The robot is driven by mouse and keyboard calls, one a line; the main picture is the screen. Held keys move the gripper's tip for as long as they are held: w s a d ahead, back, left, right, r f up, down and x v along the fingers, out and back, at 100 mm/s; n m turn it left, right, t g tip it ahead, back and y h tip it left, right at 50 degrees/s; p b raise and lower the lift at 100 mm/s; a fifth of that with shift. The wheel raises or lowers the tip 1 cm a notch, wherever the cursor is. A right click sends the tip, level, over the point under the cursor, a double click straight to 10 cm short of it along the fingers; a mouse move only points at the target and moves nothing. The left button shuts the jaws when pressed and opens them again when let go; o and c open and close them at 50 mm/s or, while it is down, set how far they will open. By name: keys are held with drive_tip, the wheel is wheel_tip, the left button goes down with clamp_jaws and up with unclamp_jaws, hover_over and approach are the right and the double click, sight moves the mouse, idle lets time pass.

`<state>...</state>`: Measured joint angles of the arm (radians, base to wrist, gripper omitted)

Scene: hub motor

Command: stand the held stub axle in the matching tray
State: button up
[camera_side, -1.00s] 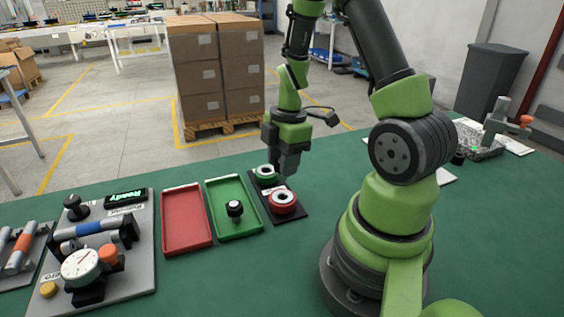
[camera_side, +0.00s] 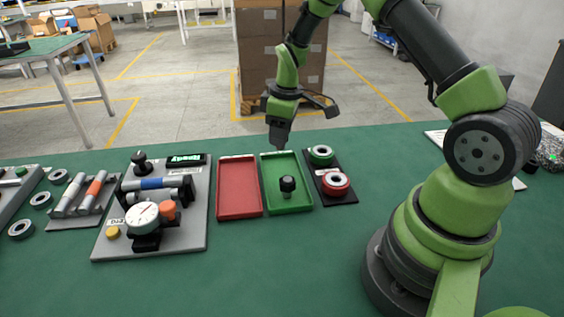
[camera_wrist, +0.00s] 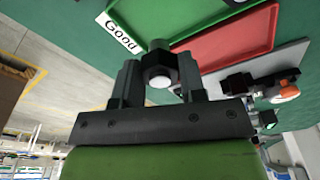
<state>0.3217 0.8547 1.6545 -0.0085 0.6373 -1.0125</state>
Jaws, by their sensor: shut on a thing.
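My gripper (camera_side: 279,140) is above the far end of the green tray (camera_side: 298,170) in the side view. In the wrist view my gripper (camera_wrist: 160,72) is shut on the stub axle (camera_wrist: 160,81), which shows end-on as a dark hex part with a pale round end. In the side view the held axle is hidden or too small to make out. The green tray also shows in the wrist view (camera_wrist: 160,16), with a "Good" label at its edge. A dark knob-like part (camera_side: 288,186) stands upright in the green tray. The red tray (camera_side: 239,190) is empty.
Left of the red tray is a grey gauge plate with a dial (camera_side: 142,216) and a "Ready" display (camera_side: 186,160). Further left lie loose rings and a shaft holder.

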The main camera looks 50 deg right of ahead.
sight(281, 149)
drive_tip(key=shift+f, duration=3)
drive_tip(key=shift+f, duration=0.15)
drive_tip(key=o, duration=1)
drive_tip(key=shift+o, duration=0.2)
